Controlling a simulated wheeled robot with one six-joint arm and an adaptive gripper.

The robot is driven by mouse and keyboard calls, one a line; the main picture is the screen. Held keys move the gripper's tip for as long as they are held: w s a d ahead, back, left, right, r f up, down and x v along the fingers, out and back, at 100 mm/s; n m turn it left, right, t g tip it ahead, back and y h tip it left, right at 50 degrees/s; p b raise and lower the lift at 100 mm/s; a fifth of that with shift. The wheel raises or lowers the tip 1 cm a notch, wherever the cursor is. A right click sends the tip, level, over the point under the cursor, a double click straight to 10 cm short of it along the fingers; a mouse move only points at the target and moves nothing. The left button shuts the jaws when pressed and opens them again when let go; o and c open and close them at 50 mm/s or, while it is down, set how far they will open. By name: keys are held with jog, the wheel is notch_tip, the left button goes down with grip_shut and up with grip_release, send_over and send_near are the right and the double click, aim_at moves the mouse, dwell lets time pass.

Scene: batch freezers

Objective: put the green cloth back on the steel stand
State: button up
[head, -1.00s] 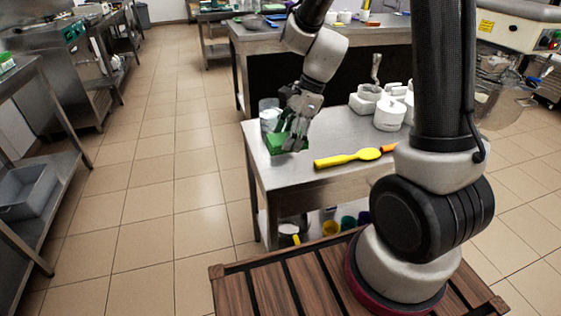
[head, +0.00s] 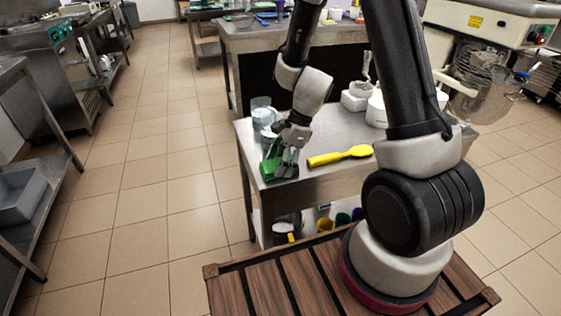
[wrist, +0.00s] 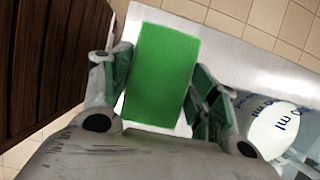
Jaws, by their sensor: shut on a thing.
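The green cloth (head: 267,168) is a flat, bright green rectangle at the near left part of a steel table (head: 312,180), which I take to be the steel stand. My gripper (head: 279,156) is shut on the cloth, pointing down. In the wrist view the cloth (wrist: 160,72) lies between the two fingers of my gripper (wrist: 158,88), over the bare steel top (wrist: 250,65). I cannot tell whether the cloth touches the steel or hangs just above it.
Clear measuring cups (head: 262,112) stand close behind my gripper; one (wrist: 275,130) is beside the right finger. White containers (head: 376,110) stand further back. Tubs (head: 325,224) are on the lower shelf. Floor on the left is clear.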

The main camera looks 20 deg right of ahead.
jog(key=o, duration=1)
jog(key=v, duration=1.3)
jog(key=shift+s+d+r+n+t+h, duration=0.75)
jog(key=shift+s+d+r+n, duration=0.8)
jog(key=shift+s+r+n, duration=1.35)
jog(key=shift+s+d+r+n+t+h, duration=0.75)
jog(key=shift+s+d+r+n, duration=0.8)
jog(key=shift+s+r+n, duration=1.4)
jog(key=shift+s+d+r+n+t+h, duration=0.7)
jog(key=shift+s+d+r+n, duration=0.85)
jog(key=shift+s+r+n, duration=1.3)
jog(key=shift+s+f+n, duration=0.3)
jog(key=shift+s+f, duration=0.25)
jog(key=shift+s, duration=0.25)
